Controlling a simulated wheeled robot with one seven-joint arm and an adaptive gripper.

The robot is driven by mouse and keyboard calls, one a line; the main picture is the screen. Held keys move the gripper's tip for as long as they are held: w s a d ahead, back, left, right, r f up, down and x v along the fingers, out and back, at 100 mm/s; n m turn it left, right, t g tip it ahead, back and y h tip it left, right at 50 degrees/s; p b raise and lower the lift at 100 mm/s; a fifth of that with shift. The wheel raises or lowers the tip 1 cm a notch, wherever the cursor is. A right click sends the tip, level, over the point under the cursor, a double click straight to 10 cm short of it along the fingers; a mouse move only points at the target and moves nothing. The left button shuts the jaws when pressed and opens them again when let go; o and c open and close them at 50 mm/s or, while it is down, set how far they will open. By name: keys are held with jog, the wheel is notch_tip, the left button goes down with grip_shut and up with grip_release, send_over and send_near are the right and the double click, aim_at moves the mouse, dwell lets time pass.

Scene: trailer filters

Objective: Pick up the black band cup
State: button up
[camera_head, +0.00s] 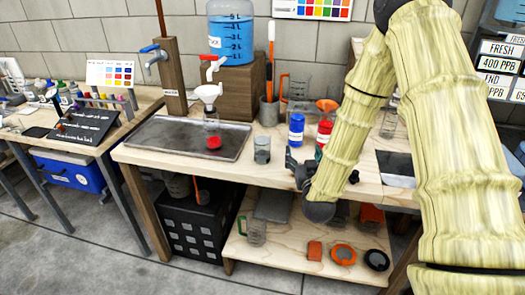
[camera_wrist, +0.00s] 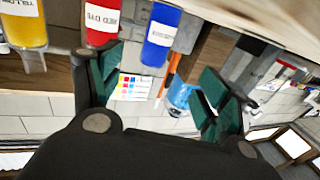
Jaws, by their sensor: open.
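A small grey, see-through cup (camera_head: 262,150) stands upright on the wooden bench top, right of the metal tray. It may be the black band cup, but it is too small for me to tell the band's colour. My gripper (camera_head: 296,168) is near the bench's front edge, to the right of this cup and apart from it. In the wrist view my gripper (camera_wrist: 155,90) shows its two green-padded fingers spread wide with nothing held between them. I cannot make out the cup in the wrist view.
A blue bottle (camera_head: 296,130) and a red bottle (camera_head: 324,134) stand behind my gripper. The metal tray (camera_head: 180,139) holds a clear, red-bottomed vessel under a funnel. A tool holder (camera_head: 269,111) stands behind the cup. Bench top left of my gripper is mostly clear.

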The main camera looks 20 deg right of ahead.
jog(key=y, duration=0.1)
send_near(263, 155)
jog(key=shift+n, duration=0.3)
jog(key=shift+p+x, duration=0.9)
jog(key=shift+x, duration=4.8)
jog(key=c, duration=1.3)
